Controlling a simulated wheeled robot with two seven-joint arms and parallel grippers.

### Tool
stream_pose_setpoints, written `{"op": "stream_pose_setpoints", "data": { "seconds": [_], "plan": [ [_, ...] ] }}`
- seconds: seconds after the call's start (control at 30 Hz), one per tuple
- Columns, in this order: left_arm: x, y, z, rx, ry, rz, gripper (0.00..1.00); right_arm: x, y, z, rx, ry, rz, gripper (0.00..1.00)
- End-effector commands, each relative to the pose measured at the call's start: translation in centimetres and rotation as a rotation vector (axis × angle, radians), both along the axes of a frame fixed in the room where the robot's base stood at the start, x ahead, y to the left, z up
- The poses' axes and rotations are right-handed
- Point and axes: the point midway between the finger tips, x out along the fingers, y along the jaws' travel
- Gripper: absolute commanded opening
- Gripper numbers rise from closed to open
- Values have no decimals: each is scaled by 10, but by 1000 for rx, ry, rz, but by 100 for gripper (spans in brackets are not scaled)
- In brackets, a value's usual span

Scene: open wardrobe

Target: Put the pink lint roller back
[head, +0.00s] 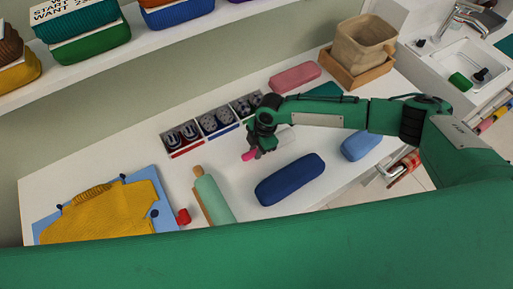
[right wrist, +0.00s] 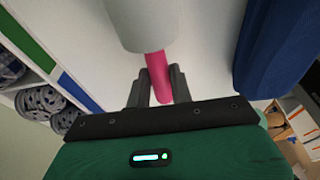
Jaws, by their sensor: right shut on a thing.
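The lint roller has a pink handle (head: 249,155) and a white roll (head: 284,137). In the right wrist view the pink handle (right wrist: 157,75) runs between the fingers, and the white roll (right wrist: 143,22) is beyond it at the top. My right gripper (head: 258,151) is shut on the pink handle, over the white table behind the navy case. I cannot tell whether the roller touches the table. The right gripper also shows in the wrist view (right wrist: 157,90). My left gripper is not in view.
A navy case (head: 290,179) lies in front of the roller, and a light blue case (head: 360,146) to its right. Patterned compartments (head: 215,121) line the back. A green roller-shaped thing (head: 212,198), red item (head: 184,216) and yellow sweater (head: 105,212) are left. A beige basket (head: 362,44) stands back right.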

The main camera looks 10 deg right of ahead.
Motion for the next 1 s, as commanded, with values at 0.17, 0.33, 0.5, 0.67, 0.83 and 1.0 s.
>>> {"op": "stream_pose_setpoints", "data": {
  "seconds": [0.17,0.33,0.5,0.67,0.83,1.0],
  "plan": [
    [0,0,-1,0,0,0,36,0,0,-2,0,0,0,0],
    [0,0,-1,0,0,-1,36,0,0,-2,0,0,0,0],
    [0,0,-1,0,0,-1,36,0,0,-2,0,0,0,46],
    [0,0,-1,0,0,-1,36,0,0,-2,0,0,0,47],
    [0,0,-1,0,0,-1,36,0,0,-2,0,1,0,51],
    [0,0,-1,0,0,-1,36,0,0,-2,0,1,0,51]
  ]
}}
